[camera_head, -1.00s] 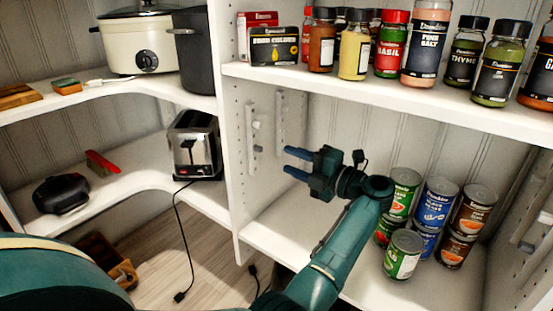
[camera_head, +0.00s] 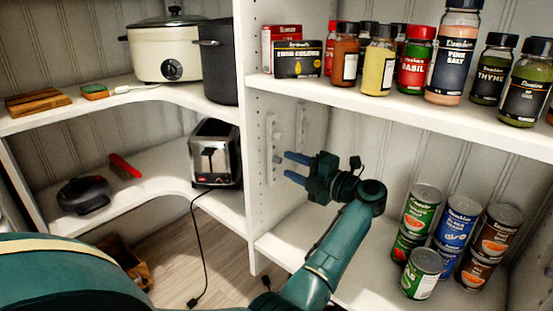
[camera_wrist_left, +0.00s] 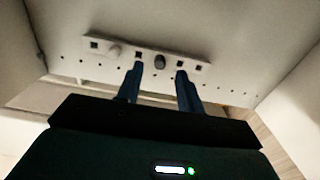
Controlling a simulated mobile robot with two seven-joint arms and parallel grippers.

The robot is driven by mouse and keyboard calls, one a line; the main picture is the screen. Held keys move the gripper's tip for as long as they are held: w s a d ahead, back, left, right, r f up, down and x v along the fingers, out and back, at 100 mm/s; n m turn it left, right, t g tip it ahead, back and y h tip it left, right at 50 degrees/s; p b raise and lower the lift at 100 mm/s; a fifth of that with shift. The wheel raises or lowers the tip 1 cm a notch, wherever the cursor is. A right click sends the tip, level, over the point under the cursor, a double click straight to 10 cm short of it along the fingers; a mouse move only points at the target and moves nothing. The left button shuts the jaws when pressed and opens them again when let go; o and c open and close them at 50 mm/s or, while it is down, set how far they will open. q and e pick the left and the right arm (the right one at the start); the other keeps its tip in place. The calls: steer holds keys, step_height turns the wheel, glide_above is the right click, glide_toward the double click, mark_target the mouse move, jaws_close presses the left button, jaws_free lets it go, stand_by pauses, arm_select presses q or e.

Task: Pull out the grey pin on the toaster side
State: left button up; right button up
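The toaster (camera_head: 216,153) stands on the lower left shelf beside the upright panel (camera_head: 254,190). On the panel's other face is a pale strip (camera_head: 271,150) with small pins. My left gripper (camera_head: 288,165) points at this strip. Its two blue fingers are apart with nothing held, and in the left wrist view the grey pin shows between and just beyond the fingertips (camera_wrist_left: 159,70). My right gripper is not in view.
Stacked cans (camera_head: 455,222) stand on the lower shelf right of my left arm. Spice jars (camera_head: 378,66) line the shelf above. A second strip (camera_head: 300,125) is farther back. The toaster's cord (camera_head: 201,250) hangs to the floor.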

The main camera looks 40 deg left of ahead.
arm_select(q)
steer(key=shift+w+a, duration=0.1)
steer(key=shift+a, duration=1.35)
steer(key=shift+p, duration=0.4)
jaws_close()
stand_by(0.8)
steer(key=d, duration=0.6)
steer(key=shift+s, duration=0.25)
stand_by(0.7)
